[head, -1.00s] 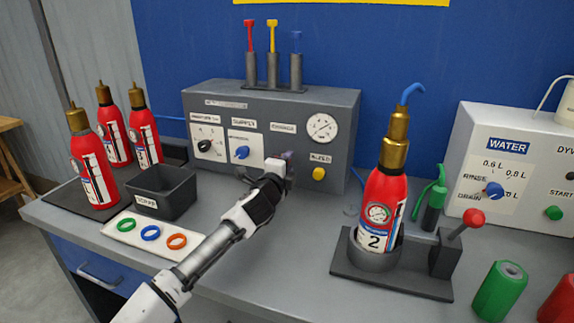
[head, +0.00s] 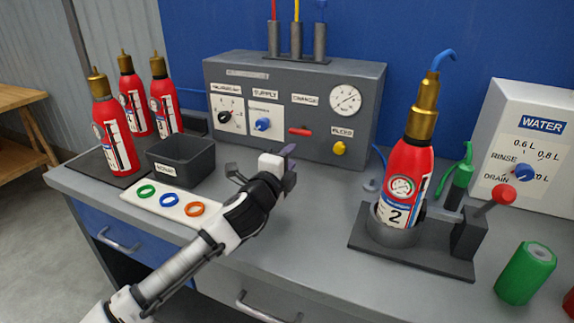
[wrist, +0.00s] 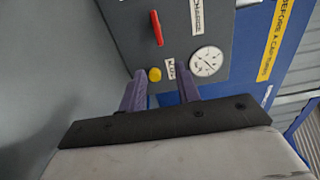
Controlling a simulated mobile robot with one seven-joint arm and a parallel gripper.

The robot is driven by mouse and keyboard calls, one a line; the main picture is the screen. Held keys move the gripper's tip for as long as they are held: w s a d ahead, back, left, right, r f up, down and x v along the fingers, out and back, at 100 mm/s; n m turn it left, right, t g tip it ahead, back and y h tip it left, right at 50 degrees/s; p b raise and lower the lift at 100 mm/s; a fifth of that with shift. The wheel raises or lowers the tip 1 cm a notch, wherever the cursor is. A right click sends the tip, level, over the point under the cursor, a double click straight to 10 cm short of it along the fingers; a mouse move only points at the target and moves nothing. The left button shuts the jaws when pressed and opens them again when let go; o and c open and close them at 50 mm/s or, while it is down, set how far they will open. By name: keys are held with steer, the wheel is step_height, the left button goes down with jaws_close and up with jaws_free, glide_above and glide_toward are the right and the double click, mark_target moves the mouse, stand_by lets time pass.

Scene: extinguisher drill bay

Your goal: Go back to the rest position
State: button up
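My gripper (head: 287,166) is held above the bench in front of the grey control panel (head: 359,126), apart from it. The wrist view shows its two purple fingers (wrist: 160,84) spread with nothing between them, so it is open and empty. Past the fingertips in that view are the panel's red lever (wrist: 157,28), yellow knob (wrist: 154,75) and round gauge (wrist: 207,62). In the head view the red lever (head: 300,132) lies about level and the yellow knob (head: 339,148) sits below the gauge (head: 345,99).
A red extinguisher (head: 409,166) numbered 2 stands in a dark holder (head: 410,252) at right. A scrap bin (head: 180,163), a white ring tray (head: 150,205) and three extinguishers (head: 116,145) are at left. A green cylinder (head: 525,275) stands near the front right. The front middle bench is clear.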

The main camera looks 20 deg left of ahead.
steer(key=shift+s, duration=0.5)
